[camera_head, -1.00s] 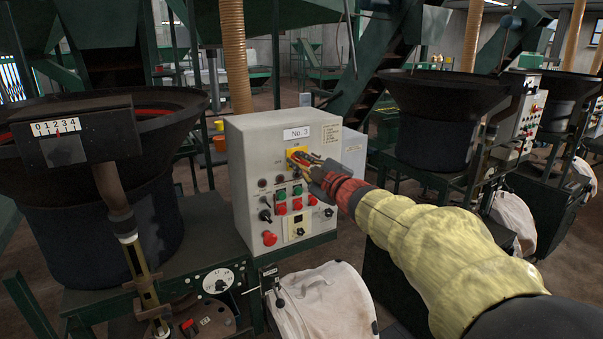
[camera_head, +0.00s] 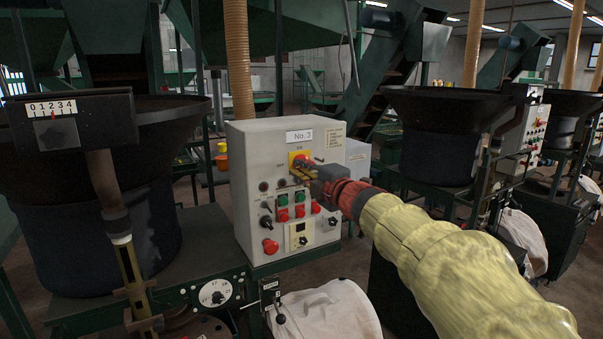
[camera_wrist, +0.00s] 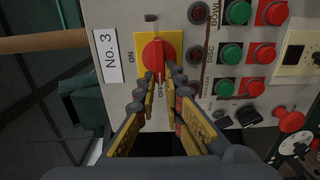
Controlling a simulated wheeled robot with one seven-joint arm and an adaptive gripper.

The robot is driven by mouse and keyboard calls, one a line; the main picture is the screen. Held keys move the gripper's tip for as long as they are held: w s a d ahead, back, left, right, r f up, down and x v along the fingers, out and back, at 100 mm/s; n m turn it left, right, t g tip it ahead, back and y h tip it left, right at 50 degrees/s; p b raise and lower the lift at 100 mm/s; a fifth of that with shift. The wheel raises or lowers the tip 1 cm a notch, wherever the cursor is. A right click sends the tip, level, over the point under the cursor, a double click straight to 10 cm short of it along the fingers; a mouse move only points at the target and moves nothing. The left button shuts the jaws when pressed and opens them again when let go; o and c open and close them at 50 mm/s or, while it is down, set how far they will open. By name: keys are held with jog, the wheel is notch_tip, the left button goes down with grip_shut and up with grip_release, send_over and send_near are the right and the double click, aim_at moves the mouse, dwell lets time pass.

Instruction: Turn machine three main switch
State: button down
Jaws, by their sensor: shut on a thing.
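The No. 3 control box (camera_head: 245,150) stands in the middle of the head view, light grey with a "No. 3" label (camera_head: 299,135). Its main switch (camera_head: 297,157) is a red rotary knob on a yellow plate marked ON and OFF. The switch also shows in the wrist view (camera_wrist: 152,52), its red handle bar lying between my fingers and pointing toward the OFF mark. My gripper (camera_head: 302,170) reaches the panel from the right. In the wrist view my gripper (camera_wrist: 160,84) is shut on the handle, with both fingertips on its sides.
Green and red buttons (camera_wrist: 231,53) and a red mushroom button (camera_head: 270,247) sit close to the switch. A white bag (camera_head: 325,310) hangs below in front. Another machine (camera_head: 440,140) stands to the right.

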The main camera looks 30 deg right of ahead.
dwell(0.4)
jog(key=c, duration=1.9)
grip_release()
jog(key=s, duration=1.2)
jog(key=shift+d, duration=0.15)
jog(key=shift+d+f, duration=0.1)
